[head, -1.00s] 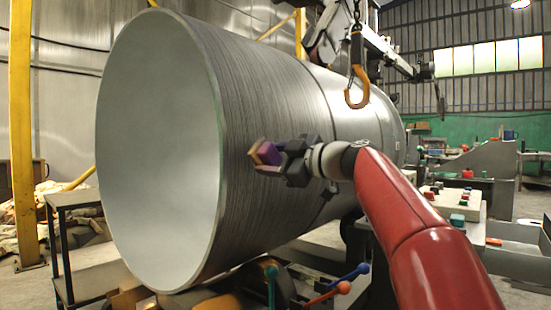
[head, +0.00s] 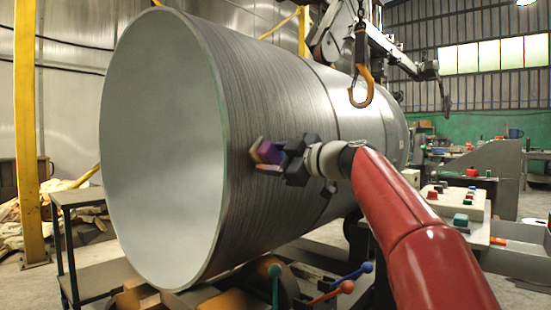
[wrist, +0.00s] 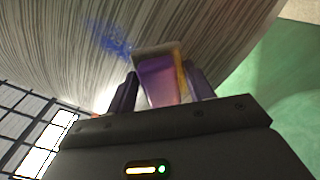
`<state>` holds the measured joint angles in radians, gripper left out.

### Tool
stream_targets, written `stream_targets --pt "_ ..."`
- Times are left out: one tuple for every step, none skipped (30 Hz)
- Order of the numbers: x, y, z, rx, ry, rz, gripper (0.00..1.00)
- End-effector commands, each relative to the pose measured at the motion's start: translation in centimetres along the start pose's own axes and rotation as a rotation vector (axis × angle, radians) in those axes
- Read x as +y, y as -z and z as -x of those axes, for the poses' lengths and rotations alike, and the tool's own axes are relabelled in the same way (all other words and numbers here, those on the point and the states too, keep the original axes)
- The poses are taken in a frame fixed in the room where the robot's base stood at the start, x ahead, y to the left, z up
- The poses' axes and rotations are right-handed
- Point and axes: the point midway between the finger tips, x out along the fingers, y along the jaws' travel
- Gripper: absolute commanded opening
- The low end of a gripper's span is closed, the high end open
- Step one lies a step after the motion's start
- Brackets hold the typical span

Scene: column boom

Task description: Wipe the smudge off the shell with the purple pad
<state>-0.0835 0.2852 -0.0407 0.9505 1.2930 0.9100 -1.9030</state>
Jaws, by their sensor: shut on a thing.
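The shell (head: 285,110) is a large grey metal cylinder lying on its side, its open round end facing left. It also fills the upper part of the wrist view (wrist: 210,25). A blue smudge (wrist: 108,40) is on the shell in the wrist view, just up and left of the pad. I cannot make out the smudge in the head view. My gripper (head: 268,156) is shut on the purple pad (wrist: 160,82), which also shows in the head view (head: 270,151). The pad's far end is at or close to the shell's side; I cannot tell whether it touches.
A yellow hook (head: 361,88) hangs above the shell, near my arm. A control box (head: 455,205) with coloured buttons stands at the right. Levers with blue and red knobs (head: 346,286) are below the shell. A dark metal stand (head: 75,197) is at the left.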

Motion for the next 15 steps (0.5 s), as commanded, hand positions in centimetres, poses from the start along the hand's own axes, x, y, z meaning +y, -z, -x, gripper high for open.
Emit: stream_targets --pt "0.01 0.04 -0.12 0.001 0.0 0.0 0.34" --pt "0.02 0.05 -0.18 0.001 0.0 0.0 0.34" --pt "0.02 0.05 -0.25 0.001 0.0 0.0 0.34" --pt "0.02 0.06 -0.31 0.001 0.0 0.0 0.34" --pt "0.02 0.06 -0.37 0.001 0.0 0.0 0.34" --pt "0.02 0.06 -0.45 0.001 0.0 0.0 0.34" --pt "0.01 0.06 -0.51 0.001 0.0 0.0 0.34" --pt "0.01 0.06 -0.57 0.001 0.0 0.0 0.34" --pt "0.01 0.06 -0.64 0.001 0.0 0.0 0.34" --pt "0.0 0.05 -0.63 0.001 0.0 0.0 0.34" --pt "0.02 0.03 -0.62 0.001 0.0 0.0 0.34" --pt "0.09 -0.04 -0.62 0.0 0.0 0.0 0.34" --pt "0.19 -0.14 -0.62 0.0 0.0 -0.001 0.34" --pt "0.32 -0.28 -0.62 -0.001 0.0 -0.001 0.34" --pt "0.56 -0.51 -0.63 -0.001 -0.001 -0.001 0.34"
